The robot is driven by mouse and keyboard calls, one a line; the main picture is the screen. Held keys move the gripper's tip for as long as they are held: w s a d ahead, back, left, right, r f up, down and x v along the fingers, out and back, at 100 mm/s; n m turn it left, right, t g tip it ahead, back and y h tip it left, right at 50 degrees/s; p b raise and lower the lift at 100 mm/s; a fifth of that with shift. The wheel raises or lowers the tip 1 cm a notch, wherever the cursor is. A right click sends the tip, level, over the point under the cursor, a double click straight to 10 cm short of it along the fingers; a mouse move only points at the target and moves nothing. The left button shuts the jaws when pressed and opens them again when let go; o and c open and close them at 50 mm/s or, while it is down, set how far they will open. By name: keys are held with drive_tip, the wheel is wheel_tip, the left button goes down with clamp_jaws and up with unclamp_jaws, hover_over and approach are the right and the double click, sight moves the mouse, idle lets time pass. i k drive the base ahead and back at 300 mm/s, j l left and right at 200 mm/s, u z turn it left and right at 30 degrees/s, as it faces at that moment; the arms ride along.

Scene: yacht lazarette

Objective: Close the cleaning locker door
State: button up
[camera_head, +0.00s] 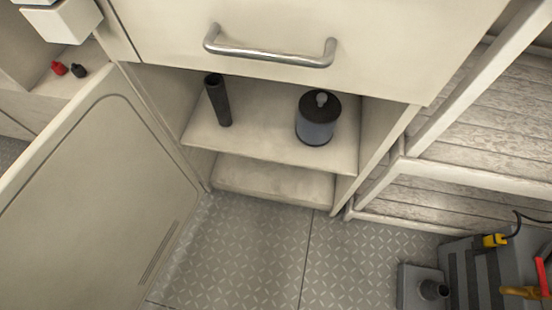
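The cleaning locker door (95,200) is a cream panel with a raised rounded border and small vent slots near its bottom corner. It stands wide open at the left, swung out from the left side of the locker opening. The open locker (270,135) shows a shelf with a dark upright cylinder (218,100) and a dark round canister (317,118) on it. The space below the shelf looks empty. My gripper is not in view.
A drawer front with a metal bar handle (270,52) is above the opening. Patterned grey floor (250,250) is clear before the locker. Grey equipment with cables (470,270) sits lower right. Small red and black items (60,68) lie on a ledge at upper left.

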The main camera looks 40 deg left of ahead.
sight(93, 212)
drive_tip(key=k+j+z, duration=0.1)
drive_tip(key=z, duration=0.3)
drive_tip(key=k+j+z, duration=0.1)
drive_tip(key=z, duration=0.3)
drive_tip(key=k+j+z, duration=0.1)
drive_tip(key=z, duration=0.3)
drive_tip(key=k+z, duration=0.1)
drive_tip(key=z, duration=0.3)
drive_tip(key=k+z, duration=0.45)
drive_tip(key=k, duration=1.3)
drive_tip(key=k+u, duration=0.3)
drive_tip(key=u, duration=0.15)
drive_tip(key=k+j+u, duration=0.1)
drive_tip(key=k+u, duration=0.15)
drive_tip(key=u, duration=0.2)
drive_tip(key=k+j+u, duration=0.15)
drive_tip(key=k+u, duration=0.15)
drive_tip(key=u, duration=0.4)
drive_tip(key=k+j+z, duration=0.15)
drive_tip(key=z, duration=0.15)
